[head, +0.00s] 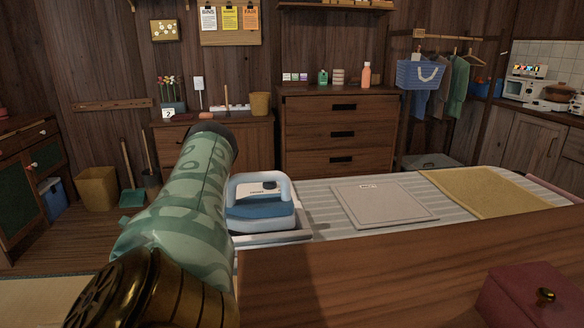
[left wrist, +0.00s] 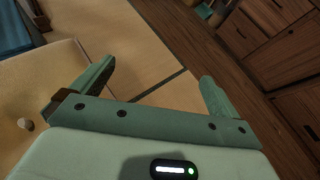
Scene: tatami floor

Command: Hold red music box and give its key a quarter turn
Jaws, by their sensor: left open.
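A dark red box (head: 525,302), which looks like the music box, sits on a brown wooden surface at the lower right of the head view. The frame edge cuts off part of it. My right gripper is not in view.
The wooden surface (head: 380,270) is bare left of the box. Behind it a striped surface (head: 317,205) holds a blue iron (head: 262,208), a grey board (head: 383,204) and a yellow mat (head: 490,190). Drawers (head: 342,135) stand at the back wall.

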